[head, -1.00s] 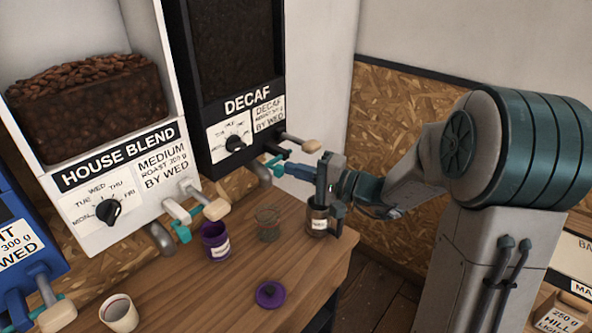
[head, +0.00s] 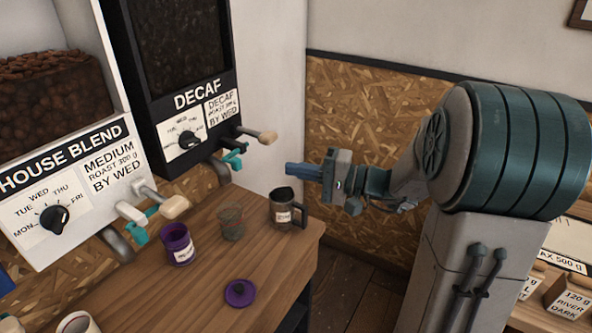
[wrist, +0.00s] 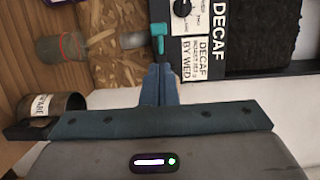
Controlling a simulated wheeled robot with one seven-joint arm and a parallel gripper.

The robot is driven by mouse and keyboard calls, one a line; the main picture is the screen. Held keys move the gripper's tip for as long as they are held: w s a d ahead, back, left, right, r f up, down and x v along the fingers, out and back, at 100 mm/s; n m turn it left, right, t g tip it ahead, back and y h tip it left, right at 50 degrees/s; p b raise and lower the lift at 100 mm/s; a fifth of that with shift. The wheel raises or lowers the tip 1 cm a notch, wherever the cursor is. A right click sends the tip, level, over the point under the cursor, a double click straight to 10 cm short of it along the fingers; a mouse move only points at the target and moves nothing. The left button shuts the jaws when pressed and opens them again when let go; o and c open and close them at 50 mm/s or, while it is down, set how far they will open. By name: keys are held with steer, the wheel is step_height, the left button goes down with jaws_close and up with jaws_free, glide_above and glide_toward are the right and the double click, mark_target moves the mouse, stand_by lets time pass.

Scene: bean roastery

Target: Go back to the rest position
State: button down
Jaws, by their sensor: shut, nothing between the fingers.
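My gripper (head: 289,171) is shut and empty. In the head view it is raised above the right end of the wooden counter, just above and right of a dark labelled mug (head: 285,213). The mug stands upright on the counter, apart from the gripper, and also shows at the lower left of the wrist view (wrist: 58,103). In the wrist view the closed blue fingertips (wrist: 160,84) point toward the wall beside the DECAF dispenser (head: 180,95).
The counter (head: 195,290) holds a purple labelled canister (head: 177,245), a grey-green jar (head: 231,224), a purple lid (head: 240,293) and a pale cup (head: 78,322). The HOUSE BLEND dispenser (head: 75,160) is at left. Open floor (head: 340,290) lies right of the counter.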

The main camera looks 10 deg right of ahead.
steer(key=shift+a, duration=0.1)
steer(key=s+a+f+n+g+h, duration=0.2)
steer(key=s+a+f+g+h, duration=0.15)
steer(key=s, duration=0.35)
steer(key=s+a+f+n+g+h, duration=0.1)
steer(key=s+a+f+g+h, duration=0.2)
steer(key=s, duration=0.4)
steer(key=s+d+n+h, duration=0.1)
steer(key=s+d+h, duration=0.2)
steer(key=d+h, duration=0.1)
steer(key=s+d+f+n+t+h, duration=0.1)
steer(key=s+d+h, duration=0.2)
steer(key=d+h, duration=0.2)
steer(key=shift+s+d, duration=0.15)
steer(key=shift+d, duration=1.05)
